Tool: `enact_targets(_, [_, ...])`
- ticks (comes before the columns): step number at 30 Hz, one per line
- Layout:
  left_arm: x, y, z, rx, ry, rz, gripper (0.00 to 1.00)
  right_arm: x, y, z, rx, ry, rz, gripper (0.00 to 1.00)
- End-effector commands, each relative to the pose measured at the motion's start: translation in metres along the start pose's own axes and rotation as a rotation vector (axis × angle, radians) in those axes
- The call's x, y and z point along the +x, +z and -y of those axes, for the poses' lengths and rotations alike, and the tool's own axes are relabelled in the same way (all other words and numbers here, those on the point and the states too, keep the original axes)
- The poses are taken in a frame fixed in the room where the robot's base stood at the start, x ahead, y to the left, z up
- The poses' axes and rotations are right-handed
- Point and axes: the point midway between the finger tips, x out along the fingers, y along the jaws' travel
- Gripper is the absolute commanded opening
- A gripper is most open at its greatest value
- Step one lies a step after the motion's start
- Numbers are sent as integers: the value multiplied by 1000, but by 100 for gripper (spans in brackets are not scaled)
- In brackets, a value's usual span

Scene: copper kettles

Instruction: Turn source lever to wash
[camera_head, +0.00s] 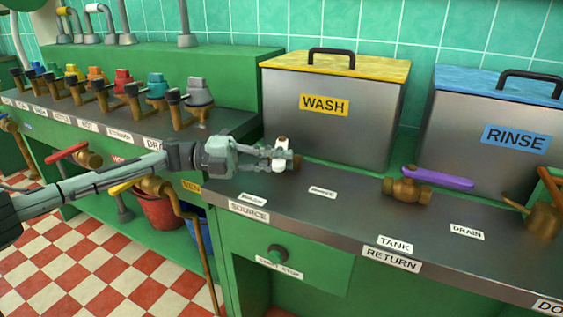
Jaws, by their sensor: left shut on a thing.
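My left gripper (280,153) reaches in from the left over the steel counter. Its fingers are shut on the source lever (282,141), of which only a small pale end shows between and above them. A bit of brass valve body (297,162) shows just right of the fingertips; the rest is hidden by the gripper. The SOURCE label (249,212) is on the counter's front edge below. Two small white labels (252,199) (322,192) lie on the counter near the valve; their print is too small to read. My right gripper is not in view.
The WASH tank (335,135) with a yellow lid stands close behind the gripper. The RINSE tank (490,150) with a blue lid is at right. A brass valve with a purple lever (438,178) is right of the gripper. Several coloured-knob taps (123,80) line the left shelf.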

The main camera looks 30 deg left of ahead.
Motion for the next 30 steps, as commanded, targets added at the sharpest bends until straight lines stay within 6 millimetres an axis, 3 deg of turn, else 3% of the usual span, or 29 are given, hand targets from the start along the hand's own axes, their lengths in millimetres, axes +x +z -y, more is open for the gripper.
enact_targets(10, [0, 0, 0, 0, 0, 0, 0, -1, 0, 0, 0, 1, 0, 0])
enact_targets(11, [0, 0, 0, 0, 0, 0, 15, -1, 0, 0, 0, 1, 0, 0])
enact_targets(15, [0, 0, 0, 1, -1, 0, 32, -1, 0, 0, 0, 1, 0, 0])
enact_targets(25, [-2, 0, 0, 0, 0, 0, 33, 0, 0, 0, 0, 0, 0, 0])
enact_targets(30, [-22, 1, -1, 0, 3, 3, 33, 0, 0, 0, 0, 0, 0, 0])
